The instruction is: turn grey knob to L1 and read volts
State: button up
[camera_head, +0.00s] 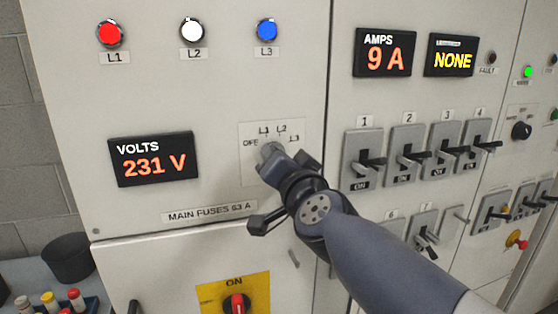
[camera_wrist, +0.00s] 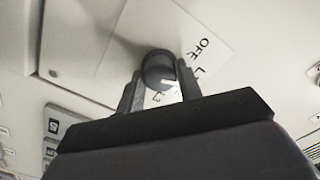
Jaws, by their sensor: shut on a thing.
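The grey knob (camera_head: 270,149) sits on a white plate (camera_head: 247,172) marked OFF, L1, L2 and L3. My gripper (camera_head: 274,162) is shut on the knob. In the wrist view the rounded dark end of the knob (camera_wrist: 159,67) shows between the two fingers of my gripper (camera_wrist: 159,88). The fingers hide much of the knob, so I cannot tell which mark it points to. The volts display (camera_head: 154,159), left of the plate, reads 231 V in orange.
Red L1 (camera_head: 110,33), white L2 (camera_head: 192,31) and blue L3 (camera_head: 266,30) lamps are above. The amps display (camera_head: 385,53) reads 9 A; another display (camera_head: 452,56) reads NONE. Breaker levers (camera_head: 370,160) stick out to the right. A dark bin (camera_head: 69,258) stands lower left.

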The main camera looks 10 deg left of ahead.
jog(key=o, duration=1)
jog(key=shift+s, duration=0.1)
jog(key=p+v, duration=0.3)
jog(key=v, duration=0.7)
jog(key=shift+s+d, duration=0.2)
jog(key=shift+s, duration=0.1)
jog(key=shift+w, duration=0.1)
